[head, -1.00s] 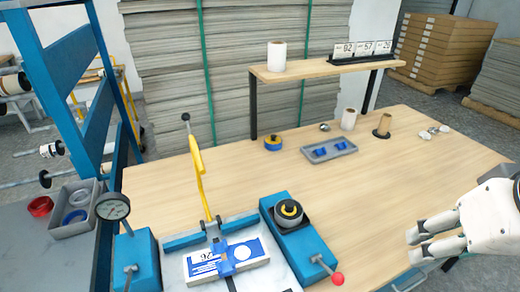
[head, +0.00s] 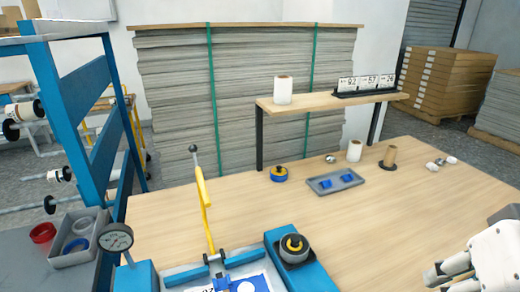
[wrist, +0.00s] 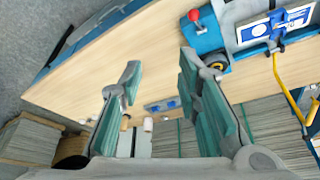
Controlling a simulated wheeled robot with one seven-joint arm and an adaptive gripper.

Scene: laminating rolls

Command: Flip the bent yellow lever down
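The bent yellow lever (head: 204,198) stands upright at the back of the blue press, left of centre in the head view, with a dark knob at its top. In the wrist view the lever (wrist: 284,85) shows at the right edge, beyond my fingers. A white labelled box (wrist: 275,26) lies in the press, with a blue clamp block (head: 236,284) over it in the head view. My gripper (wrist: 155,85) is open and empty, its two fingers wide apart. In the head view it (head: 445,274) is at the lower right, well away from the lever.
A blue unit with a black-and-yellow roller (head: 294,247) stands right of the press, with a red knob (wrist: 194,15). A grey tray (head: 335,181) and a raised shelf (head: 330,91) are farther back. The right tabletop is mostly clear.

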